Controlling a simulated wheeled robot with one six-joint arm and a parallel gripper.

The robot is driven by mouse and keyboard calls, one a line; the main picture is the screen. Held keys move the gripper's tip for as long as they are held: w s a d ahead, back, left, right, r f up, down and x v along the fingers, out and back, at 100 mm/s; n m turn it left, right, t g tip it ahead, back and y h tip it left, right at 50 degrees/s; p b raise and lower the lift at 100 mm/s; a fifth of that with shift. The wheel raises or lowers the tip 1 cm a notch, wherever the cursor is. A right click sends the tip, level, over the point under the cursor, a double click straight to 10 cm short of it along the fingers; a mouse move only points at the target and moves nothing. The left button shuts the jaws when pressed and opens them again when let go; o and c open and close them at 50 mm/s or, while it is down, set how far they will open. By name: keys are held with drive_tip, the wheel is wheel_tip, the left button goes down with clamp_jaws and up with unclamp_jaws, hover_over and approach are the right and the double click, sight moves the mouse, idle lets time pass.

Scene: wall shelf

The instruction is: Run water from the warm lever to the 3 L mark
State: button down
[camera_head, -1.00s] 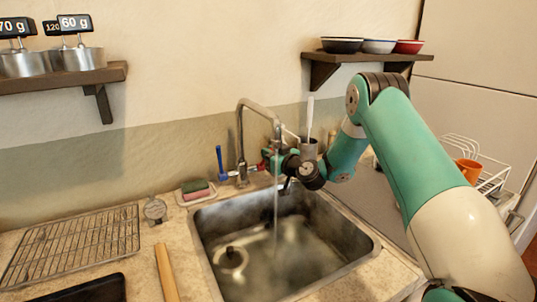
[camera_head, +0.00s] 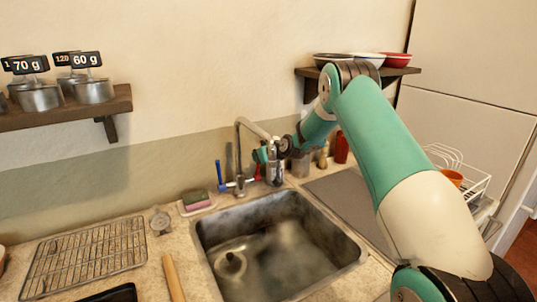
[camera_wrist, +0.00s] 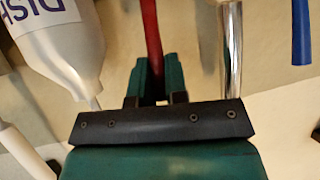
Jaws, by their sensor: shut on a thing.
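My gripper (camera_head: 263,156) is at the chrome tap (camera_head: 239,150) behind the sink (camera_head: 205,240). In the wrist view its green fingers (camera_wrist: 160,78) are shut on a red lever (camera_wrist: 151,35), which stands up between them. The blue lever (camera_head: 219,172) stands on the tap's left side and also shows in the wrist view (camera_wrist: 302,32). I see no stream below the spout in the head view. The sink basin looks wet, with a dark round plug or drain (camera_head: 232,263) at its left. I cannot make out a 3 L mark.
A white dish soap bottle (camera_wrist: 62,40) is close to my gripper in the wrist view. A sponge on a dish (camera_head: 196,198), a dial (camera_head: 160,220) and a wire rack (camera_head: 85,257) lie left of the sink. A grey mat (camera_head: 345,203) lies to its right.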

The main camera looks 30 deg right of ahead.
drive_tip(key=shift+w+r, duration=0.1)
drive_tip(key=shift+w, duration=0.05)
idle(0.3)
drive_tip(key=c, duration=1.2)
unclamp_jaws()
drive_tip(key=shift+d, duration=0.1)
drive_tip(key=shift+o, duration=0.2)
wheel_tip(320, 180, up, 20)
drive_tip(key=b, duration=0.4)
